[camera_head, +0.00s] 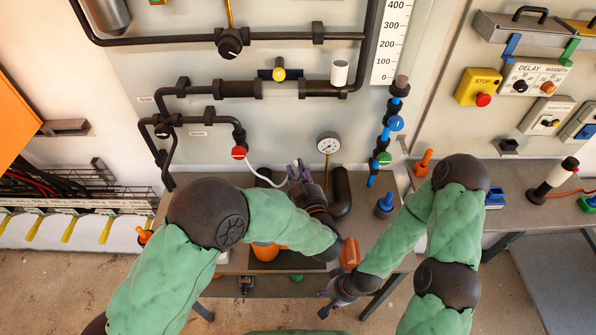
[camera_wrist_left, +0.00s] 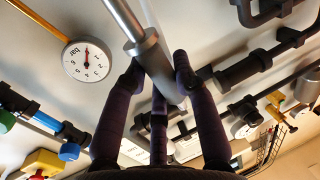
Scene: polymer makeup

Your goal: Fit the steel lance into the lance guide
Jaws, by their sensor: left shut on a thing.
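My left gripper (camera_head: 300,172) is in front of the back panel, just left of the pressure gauge. In the left wrist view its dark fingers (camera_wrist_left: 158,82) are closed around a thick grey metal cylinder, which I take to be the steel lance (camera_wrist_left: 150,55). A thinner bright rod runs from its collar toward the top left of that view. The lance's far end is out of that view, and the arm hides most of it in the head view. I cannot pick out the lance guide with certainty. My right gripper (camera_head: 333,296) hangs low at the bench's front edge; its jaws are too small to read.
The pressure gauge (camera_head: 328,143) also shows in the left wrist view (camera_wrist_left: 87,60). A white hose (camera_head: 262,178) loops beside the left gripper. Black pipes (camera_head: 240,88) cross the panel. A blue knob (camera_head: 385,203) stands on the bench (camera_head: 405,250), near my right arm.

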